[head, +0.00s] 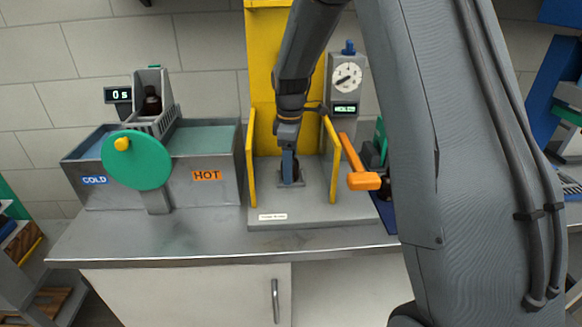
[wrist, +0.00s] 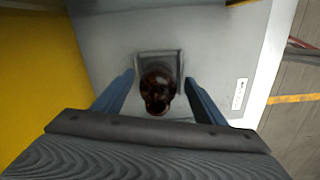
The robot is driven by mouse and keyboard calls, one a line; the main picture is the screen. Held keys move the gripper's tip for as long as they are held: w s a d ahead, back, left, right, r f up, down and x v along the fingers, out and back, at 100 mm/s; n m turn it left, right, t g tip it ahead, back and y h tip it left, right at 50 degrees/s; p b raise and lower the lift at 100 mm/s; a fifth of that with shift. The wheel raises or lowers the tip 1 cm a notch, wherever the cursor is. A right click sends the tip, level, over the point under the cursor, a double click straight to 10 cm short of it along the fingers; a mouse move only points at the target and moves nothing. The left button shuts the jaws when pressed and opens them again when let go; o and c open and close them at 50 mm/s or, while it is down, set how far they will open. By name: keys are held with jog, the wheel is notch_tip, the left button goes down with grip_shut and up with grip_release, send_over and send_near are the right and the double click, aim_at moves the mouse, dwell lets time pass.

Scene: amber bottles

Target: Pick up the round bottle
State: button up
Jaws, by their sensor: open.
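A dark amber bottle (wrist: 158,88), rounded from above, stands in a square grey holder (wrist: 178,57) on a pale grey platform in the wrist view. My gripper (wrist: 158,80) is open above it, with one blue finger to each side and gaps between fingers and bottle. In the head view my gripper (head: 289,178) points down over the platform (head: 270,212) of the yellow-sided station and mostly hides this bottle. A second dark bottle (head: 152,103) sits in a grey basket on the left; its shape is hard to tell.
Yellow side walls (head: 251,165) and a yellow back panel (head: 262,90) stand close around my gripper. An orange handle (head: 364,180) is just right. A dial gauge (head: 347,77) stands behind. Hot and cold baths (head: 215,170) with a green wheel (head: 138,160) are left.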

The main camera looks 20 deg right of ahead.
jog(key=c, duration=1.2)
jog(key=shift+r+b, duration=0.2)
jog(key=shift+b, duration=0.1)
